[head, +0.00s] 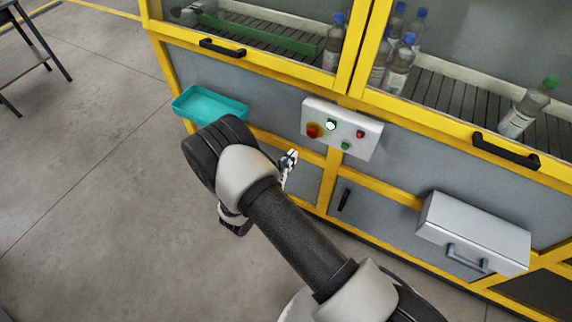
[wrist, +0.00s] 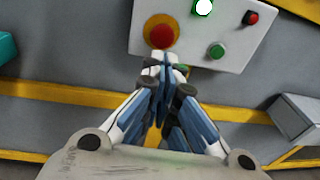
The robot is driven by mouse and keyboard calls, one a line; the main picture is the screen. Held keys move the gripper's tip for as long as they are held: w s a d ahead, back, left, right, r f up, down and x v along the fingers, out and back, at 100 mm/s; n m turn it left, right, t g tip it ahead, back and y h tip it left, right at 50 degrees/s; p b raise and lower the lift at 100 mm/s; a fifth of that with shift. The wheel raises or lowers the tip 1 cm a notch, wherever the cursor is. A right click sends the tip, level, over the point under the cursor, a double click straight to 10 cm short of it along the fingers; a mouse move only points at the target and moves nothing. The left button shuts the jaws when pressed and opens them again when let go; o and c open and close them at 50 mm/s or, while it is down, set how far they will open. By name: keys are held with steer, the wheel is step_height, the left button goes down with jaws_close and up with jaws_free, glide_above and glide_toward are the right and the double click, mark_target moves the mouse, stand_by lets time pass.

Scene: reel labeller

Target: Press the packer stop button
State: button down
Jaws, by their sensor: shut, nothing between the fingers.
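A pale control box (head: 330,108) is on the front of the yellow-framed machine. It carries a large red mushroom button (head: 313,131) on a yellow base, a lit green-white button or lamp (head: 331,125), a small red button (head: 360,135) and a small green button (head: 346,146). No labels are readable, so I cannot tell which is the packer stop. My gripper (head: 291,156) is shut and empty. In the wrist view my gripper (wrist: 165,58) has its fingertips just below the red mushroom button (wrist: 161,31) in the picture; contact cannot be told. The small red button (wrist: 251,17) is farther right.
A teal tray (head: 210,105) is left of the box on the machine front. A grey metal box with a handle (head: 474,233) juts out at the lower right. Black door handles (head: 505,151) stick out above. Bottles stand behind the windows. The floor at left is open.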

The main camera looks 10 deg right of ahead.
mark_target(310, 136)
steer(key=b+x, duration=0.2)
steer(key=x, duration=0.6)
steer(key=shift+w+d+f, duration=0.1)
steer(key=shift+w+d, duration=0.15)
steer(key=shift+w, duration=0.05)
steer(key=shift+w+d, duration=0.15)
steer(key=shift+w, duration=0.05)
steer(key=shift+w+d, duration=0.5)
steer(key=shift+w, duration=0.2)
steer(key=shift+s+a+b, duration=0.35)
steer(key=shift+a, duration=0.1)
steer(key=p+v, duration=0.2)
steer(key=v, duration=1.1)
steer(key=shift+s, duration=0.2)
